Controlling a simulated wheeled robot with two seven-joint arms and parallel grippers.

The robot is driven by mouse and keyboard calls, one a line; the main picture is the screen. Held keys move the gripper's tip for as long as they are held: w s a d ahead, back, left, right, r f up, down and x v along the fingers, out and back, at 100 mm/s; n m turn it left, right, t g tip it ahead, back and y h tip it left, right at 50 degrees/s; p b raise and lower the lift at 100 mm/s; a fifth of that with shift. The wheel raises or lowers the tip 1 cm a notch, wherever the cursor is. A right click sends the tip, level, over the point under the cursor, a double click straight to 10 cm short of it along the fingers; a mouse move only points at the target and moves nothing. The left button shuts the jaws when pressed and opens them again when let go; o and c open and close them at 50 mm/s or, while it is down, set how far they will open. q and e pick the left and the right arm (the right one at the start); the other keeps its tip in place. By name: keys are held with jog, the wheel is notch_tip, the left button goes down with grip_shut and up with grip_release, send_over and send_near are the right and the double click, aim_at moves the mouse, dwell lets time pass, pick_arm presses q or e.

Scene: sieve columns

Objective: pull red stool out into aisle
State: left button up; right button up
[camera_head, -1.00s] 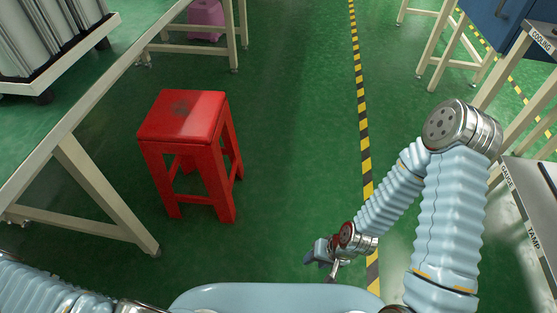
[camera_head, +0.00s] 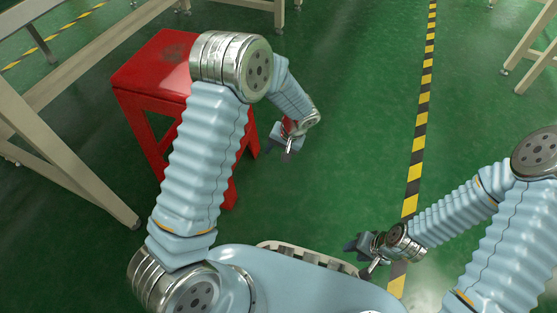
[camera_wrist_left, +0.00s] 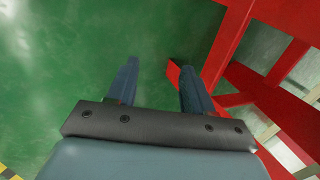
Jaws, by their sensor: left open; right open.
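The red stool (camera_head: 150,72) stands upright on the green floor at the left of the head view, partly hidden behind my left arm. My left gripper (camera_head: 284,152) is to the right of the stool, low, with its fingers pointing down. In the left wrist view its two fingers (camera_wrist_left: 158,88) are apart with green floor between them. A red stool leg (camera_wrist_left: 228,45) and rungs show just right of the right finger; I cannot tell whether they touch. My right gripper (camera_head: 362,258) is open and empty near my base, away from the stool.
A pale-framed table (camera_head: 60,150) stands close on the left of the stool. A yellow and black floor stripe (camera_head: 422,100) runs along the right. The green floor between stool and stripe is clear. Another table frame (camera_head: 530,50) stands at the upper right.

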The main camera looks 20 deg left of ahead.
pick_arm(q)
jog(key=a, duration=0.5)
jog(key=a+f+p, duration=0.1)
jog(key=a, duration=0.9)
jog(key=shift+w+f+p, duration=0.2)
jog(key=shift+f+p, duration=0.1)
jog(key=shift+p, duration=0.1)
jog(key=f+b, duration=0.3)
jog(key=shift+w+d+f+b, duration=0.1)
jog(key=shift+d+f+b, duration=0.1)
jog(key=shift+f+b, duration=0.55)
jog(key=shift+f, duration=0.3)
pick_arm(e)
jog(key=shift+s+a+f, duration=0.1)
jog(key=shift+f, duration=1.55)
pick_arm(q)
jog(key=shift+r, duration=0.1)
grip_shut()
